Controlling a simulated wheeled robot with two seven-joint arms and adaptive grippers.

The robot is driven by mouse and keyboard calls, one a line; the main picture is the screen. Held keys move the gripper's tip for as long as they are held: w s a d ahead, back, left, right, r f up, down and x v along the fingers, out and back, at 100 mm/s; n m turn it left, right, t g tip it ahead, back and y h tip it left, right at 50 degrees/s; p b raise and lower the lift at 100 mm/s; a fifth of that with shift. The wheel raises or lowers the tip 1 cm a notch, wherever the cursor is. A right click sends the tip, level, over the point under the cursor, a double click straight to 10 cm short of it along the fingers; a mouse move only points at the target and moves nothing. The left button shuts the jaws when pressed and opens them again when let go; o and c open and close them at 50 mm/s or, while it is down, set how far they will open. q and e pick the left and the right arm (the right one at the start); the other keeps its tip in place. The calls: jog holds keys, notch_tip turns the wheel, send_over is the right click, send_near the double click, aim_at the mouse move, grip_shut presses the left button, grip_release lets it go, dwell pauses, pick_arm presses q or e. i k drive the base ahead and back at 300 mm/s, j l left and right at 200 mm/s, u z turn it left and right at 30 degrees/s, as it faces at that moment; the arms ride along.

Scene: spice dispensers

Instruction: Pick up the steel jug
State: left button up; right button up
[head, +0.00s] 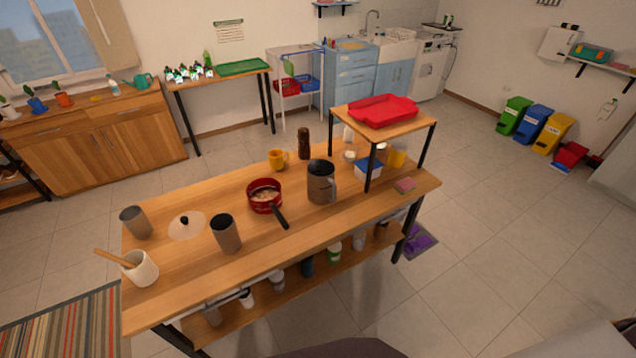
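The steel jug (320,184) appears to be the dark grey, wide-mouthed vessel with a handle on its right side. It stands upright on the wooden table in the head view, right of the red saucepan (264,194). Nothing touches it that I can see, and its open top faces up. Neither of my grippers is in view. Two plain grey cylinders, one at the table's left (136,223) and one nearer the front (226,234), show no handle.
The wooden table (290,240) also holds a yellow mug (277,159), a dark brown pepper mill (304,143), a glass lid (186,226) and a utensil crock (140,269). A raised shelf (412,126) with a red tray (376,110) stands right of the jug. The table front is clear.

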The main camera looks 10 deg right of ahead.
aim_at(321, 186)
jog(key=i+j, duration=0.2)
jog(key=j, duration=0.15)
jog(key=i+j+z, duration=0.1)
jog(key=j, duration=0.3)
jog(key=i+j, duration=0.25)
jog(key=i+j+z, duration=0.1)
jog(key=j, duration=0.4)
